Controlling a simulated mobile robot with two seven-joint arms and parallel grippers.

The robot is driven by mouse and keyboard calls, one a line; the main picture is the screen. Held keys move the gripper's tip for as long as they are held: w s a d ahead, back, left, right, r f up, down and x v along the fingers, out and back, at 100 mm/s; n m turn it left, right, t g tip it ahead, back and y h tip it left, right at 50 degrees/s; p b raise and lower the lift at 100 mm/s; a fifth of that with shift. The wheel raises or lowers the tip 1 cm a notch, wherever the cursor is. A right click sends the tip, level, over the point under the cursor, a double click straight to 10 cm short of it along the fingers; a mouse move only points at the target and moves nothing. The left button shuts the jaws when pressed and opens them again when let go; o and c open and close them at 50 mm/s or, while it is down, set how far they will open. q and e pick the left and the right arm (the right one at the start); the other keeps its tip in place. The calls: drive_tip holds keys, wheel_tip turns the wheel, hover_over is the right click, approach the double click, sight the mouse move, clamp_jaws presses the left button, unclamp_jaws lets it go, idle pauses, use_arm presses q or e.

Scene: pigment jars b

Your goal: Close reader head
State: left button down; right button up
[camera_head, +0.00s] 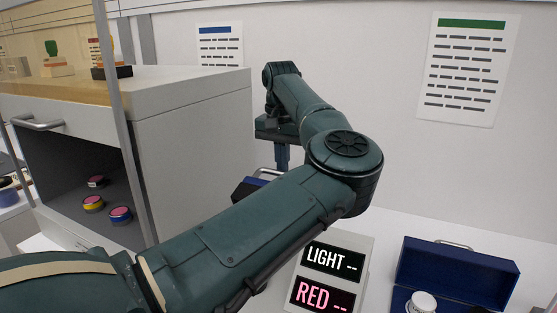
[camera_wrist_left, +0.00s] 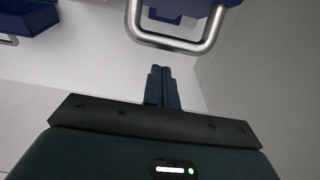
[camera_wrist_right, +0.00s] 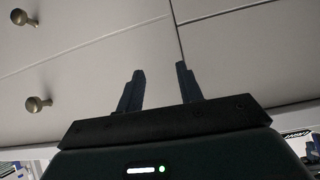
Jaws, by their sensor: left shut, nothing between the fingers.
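The reader (camera_head: 362,252) shows a display with "LIGHT --" and "RED --", partly covered by my left arm. A dark blue part (camera_head: 243,190) with a silver handle (camera_head: 268,172), likely the reader head, shows behind my forearm. How far it is open is hidden. My left gripper (camera_head: 282,162) points down just above and behind this handle, shut and empty. In the left wrist view a thick metal handle loop (camera_wrist_left: 140,38) lies beyond my shut fingertips (camera_wrist_left: 160,70), apart from them. My right gripper (camera_wrist_right: 160,70) is open and empty, seen only in the right wrist view.
An open blue case (camera_head: 456,270) with a white-lidded jar (camera_head: 423,302) stands at right. A grey cabinet (camera_head: 195,130) with several small jars inside stands at left. Cabinet fronts with round knobs (camera_wrist_right: 36,104) face my right gripper. A wall with notices (camera_head: 464,70) is behind.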

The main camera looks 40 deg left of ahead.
use_arm(q)
drive_tip(key=shift+s+d+r, duration=0.15)
drive_tip(key=shift+s, duration=0.35)
drive_tip(key=shift+s+d+r, duration=0.15)
drive_tip(key=shift+s, duration=0.35)
